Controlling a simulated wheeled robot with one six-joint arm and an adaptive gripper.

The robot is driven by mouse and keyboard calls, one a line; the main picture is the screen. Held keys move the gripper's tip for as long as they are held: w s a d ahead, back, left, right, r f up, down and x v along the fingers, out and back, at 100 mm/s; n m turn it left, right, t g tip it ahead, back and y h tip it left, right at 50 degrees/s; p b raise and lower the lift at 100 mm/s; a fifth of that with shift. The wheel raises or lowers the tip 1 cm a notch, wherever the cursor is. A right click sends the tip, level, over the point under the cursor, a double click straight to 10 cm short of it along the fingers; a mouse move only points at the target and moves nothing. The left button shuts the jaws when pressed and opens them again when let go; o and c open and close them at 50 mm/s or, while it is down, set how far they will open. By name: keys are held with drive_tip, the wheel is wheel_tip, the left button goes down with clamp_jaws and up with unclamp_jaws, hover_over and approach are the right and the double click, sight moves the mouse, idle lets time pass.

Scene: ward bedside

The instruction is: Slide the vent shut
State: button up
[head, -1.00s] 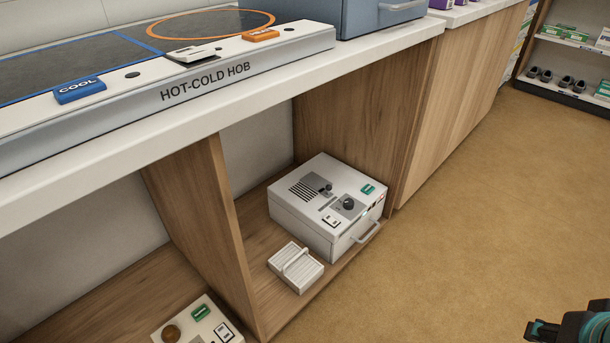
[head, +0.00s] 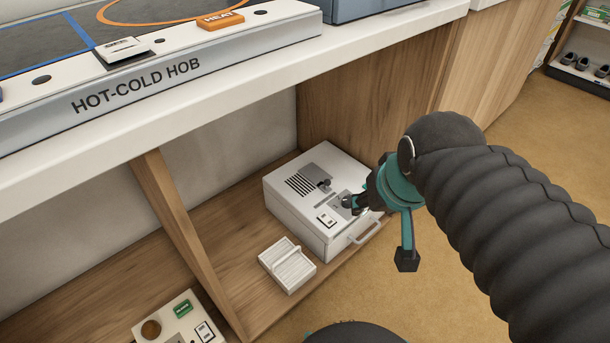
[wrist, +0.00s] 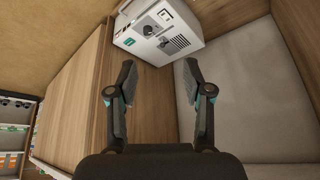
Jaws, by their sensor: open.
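A white box-shaped machine (head: 318,229) stands on the wooden lower shelf under the counter. Its top carries the vent (head: 299,186), a row of dark slots with a grey slide plate (head: 315,174) and a small dark knob (head: 324,184) beside them. Part of the slots is uncovered. The vent also shows in the wrist view (wrist: 178,42), on the machine at the top. My gripper (head: 350,203) appears over the right part of the machine's top in the head view; I cannot tell its height. In the wrist view its fingers (wrist: 157,90) are spread and empty, apart from the machine.
A wooden divider (head: 190,240) and a side panel (head: 350,110) bound the bay. The counter edge (head: 230,108) overhangs it. Another device (head: 180,322) sits in the left bay.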

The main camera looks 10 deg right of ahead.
drive_tip(key=w+f+m+g+b, duration=0.1)
drive_tip(key=w+f+m, duration=0.1)
drive_tip(key=w, duration=0.8)
drive_tip(key=m+g+y+b, duration=0.2)
drive_tip(key=m+b, duration=0.1)
drive_tip(key=m, duration=0.3)
hover_over(328, 181)
drive_tip(key=s+d, duration=0.3)
wheel_tip(328, 181, down, 19)
drive_tip(key=x, duration=0.6)
drive_tip(key=b+x, duration=0.1)
drive_tip(key=x, duration=0.6)
drive_tip(key=shift+w+a, duration=0.15)
drive_tip(key=shift+a, duration=0.1)
clamp_jaws()
drive_tip(key=shift+a, duration=0.1)
